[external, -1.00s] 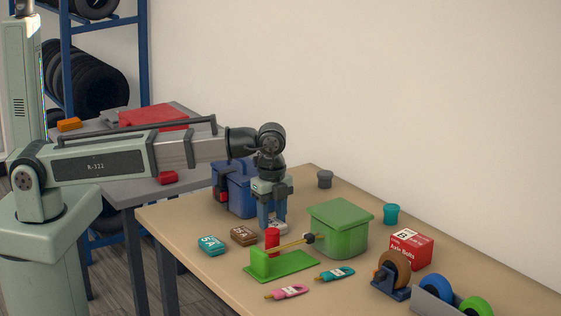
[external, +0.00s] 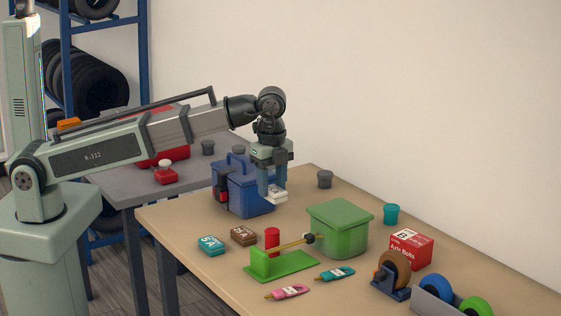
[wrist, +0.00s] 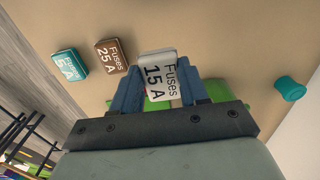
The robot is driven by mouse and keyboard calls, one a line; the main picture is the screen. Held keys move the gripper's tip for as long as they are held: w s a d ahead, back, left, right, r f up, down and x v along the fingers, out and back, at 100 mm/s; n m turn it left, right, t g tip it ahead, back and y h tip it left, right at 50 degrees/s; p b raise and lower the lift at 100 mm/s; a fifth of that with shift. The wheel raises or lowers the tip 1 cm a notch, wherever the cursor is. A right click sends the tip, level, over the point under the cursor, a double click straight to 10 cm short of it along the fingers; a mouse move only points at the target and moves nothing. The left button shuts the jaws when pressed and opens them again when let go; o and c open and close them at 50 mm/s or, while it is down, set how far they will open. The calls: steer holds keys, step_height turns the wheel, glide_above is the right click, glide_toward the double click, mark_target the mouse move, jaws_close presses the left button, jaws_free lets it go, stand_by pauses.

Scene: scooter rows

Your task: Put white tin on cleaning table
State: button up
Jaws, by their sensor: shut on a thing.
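The white tin (external: 277,197), marked "Fuses 15 A" in the wrist view (wrist: 158,74), is held between the two fingers of my gripper (external: 272,188). My gripper is shut on it and holds it above the tan table (external: 160,212), just right of the blue caddy. A grey table (external: 118,186) stands behind and to the left of the tan one; it may be the cleaning table, but no label shows. A red box (external: 165,152) and a red bottle with a white top (external: 165,172) are on it. My arm hides part of that table.
The blue caddy (external: 248,196) with a raised handle stands between my gripper and the grey table. A teal tin (external: 211,246), a brown tin (external: 243,235), a green bin (external: 340,226) and a green stand (external: 282,263) are on the tan table. Dark cups (external: 208,147) stand on the grey table.

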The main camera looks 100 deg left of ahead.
mark_target(272, 186)
steer(key=shift+r, duration=0.85)
steer(key=r, duration=0.2)
steer(key=a+r, duration=0.1)
steer(key=r, duration=0.1)
steer(key=shift+s+r, duration=0.1)
steer(key=shift+r, duration=0.2)
steer(key=s+a+n, duration=0.1)
steer(key=a, duration=0.3)
steer(key=s+a, duration=0.2)
steer(key=a, duration=0.3)
steer(key=s+a+n, duration=0.1)
steer(key=s+a, duration=0.1)
steer(key=a, duration=0.3)
steer(key=shift+s+f+n, duration=0.1)
steer(key=shift+n, duration=0.2)
steer(key=s+a+n, duration=0.6)
steer(key=s+a, duration=2.2)
step_height(272, 186, down, 9)
steer(key=shift+s, duration=0.2)
steer(key=shift+d, duration=0.1)
steer(key=shift+f, duration=4.85)
